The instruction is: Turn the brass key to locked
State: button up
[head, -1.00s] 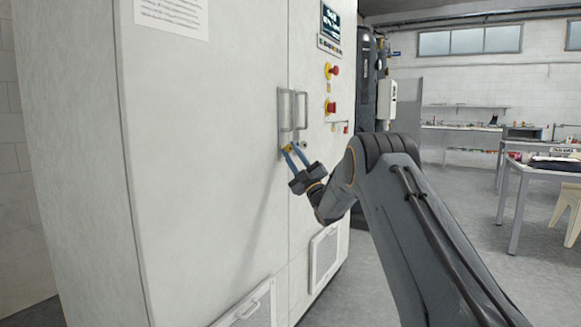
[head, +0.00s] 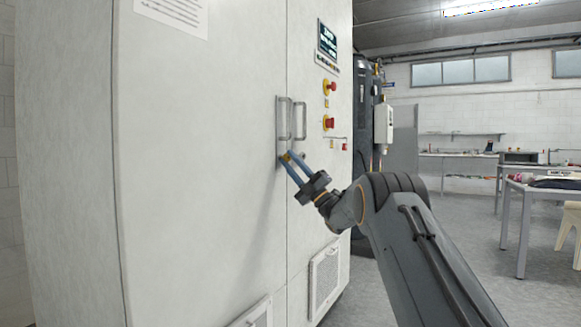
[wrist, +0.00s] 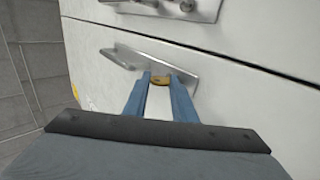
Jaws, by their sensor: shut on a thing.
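The brass key (head: 285,157) sits low on the left door of the white cabinet, just under the left door handle. In the wrist view the brass key (wrist: 161,80) shows as a small yellow piece between the fingertips. My gripper (head: 289,155) has its blue fingers shut on it, and they also show in the wrist view (wrist: 159,77). The fingers partly hide the key, and I cannot tell which way it is turned.
Two metal door handles, a left one (head: 284,119) and a right one (head: 301,121), stand out close above my fingers. Red stop buttons (head: 329,122) are on the right door. A vent grille (head: 325,271) is lower down.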

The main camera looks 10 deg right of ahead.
dwell(0.3)
jog(key=o, duration=0.8)
jog(key=shift+c, duration=0.2)
jog(key=p+v, duration=0.1)
jog(key=v, duration=0.6)
jog(key=shift+s+d+f, duration=0.2)
jog(key=shift+f, duration=0.1)
